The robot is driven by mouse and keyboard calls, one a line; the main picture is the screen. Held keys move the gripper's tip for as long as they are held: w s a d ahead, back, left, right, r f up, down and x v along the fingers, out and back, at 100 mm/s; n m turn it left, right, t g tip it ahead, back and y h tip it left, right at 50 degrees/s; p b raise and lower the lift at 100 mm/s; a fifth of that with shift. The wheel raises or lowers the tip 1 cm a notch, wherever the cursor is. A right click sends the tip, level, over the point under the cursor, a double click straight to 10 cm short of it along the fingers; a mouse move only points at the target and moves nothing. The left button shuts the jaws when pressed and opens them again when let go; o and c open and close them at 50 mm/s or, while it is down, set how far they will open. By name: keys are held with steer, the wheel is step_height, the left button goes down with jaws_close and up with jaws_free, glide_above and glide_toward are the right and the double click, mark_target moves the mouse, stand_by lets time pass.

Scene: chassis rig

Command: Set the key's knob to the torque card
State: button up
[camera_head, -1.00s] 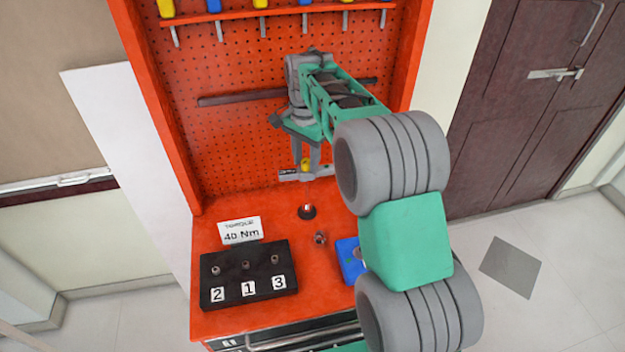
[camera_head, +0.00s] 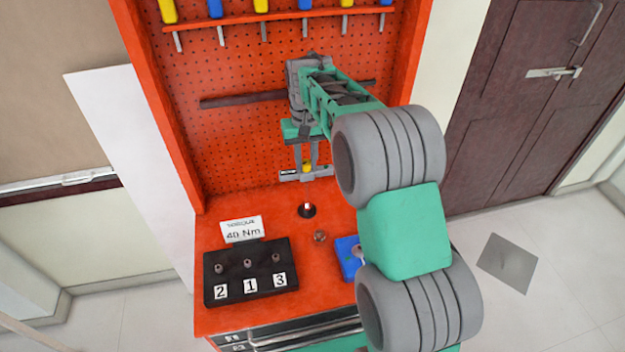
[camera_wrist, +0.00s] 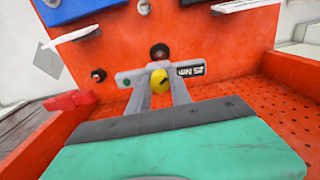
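The key is a grey bar (camera_head: 318,174) with a yellow knob (camera_head: 306,167) and a small dark readout (camera_head: 288,173), over the back of the bench. The wrist view shows its grey bar (camera_wrist: 196,70), its yellow knob (camera_wrist: 159,81) with a dark mark, and its readout (camera_wrist: 190,71), which ends in Nm; I cannot read the number surely. The torque card (camera_head: 242,229) reads 40 Nm and stands behind the black block. My gripper (camera_head: 306,165) points down with a finger on each side of the knob. In the wrist view my gripper (camera_wrist: 160,82) looks shut on the knob.
A black block (camera_head: 235,291) with sockets marked 2, 1, 3 is at front left. A dark round piece (camera_head: 307,211), a small metal piece (camera_head: 319,237) and a blue block (camera_head: 347,258) lie on the red bench (camera_head: 210,320). A perforated red panel (camera_head: 230,150) stands behind.

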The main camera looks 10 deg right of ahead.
steer(key=c, duration=0.3)
steer(key=shift+c, duration=0.2)
steer(key=m+p, duration=0.1)
steer(key=m, duration=0.4)
steer(key=shift+m, duration=0.4)
steer(key=m+p, duration=0.1)
steer(key=m, duration=0.4)
steer(key=o, duration=0.8)
steer(key=shift+o, duration=0.2)
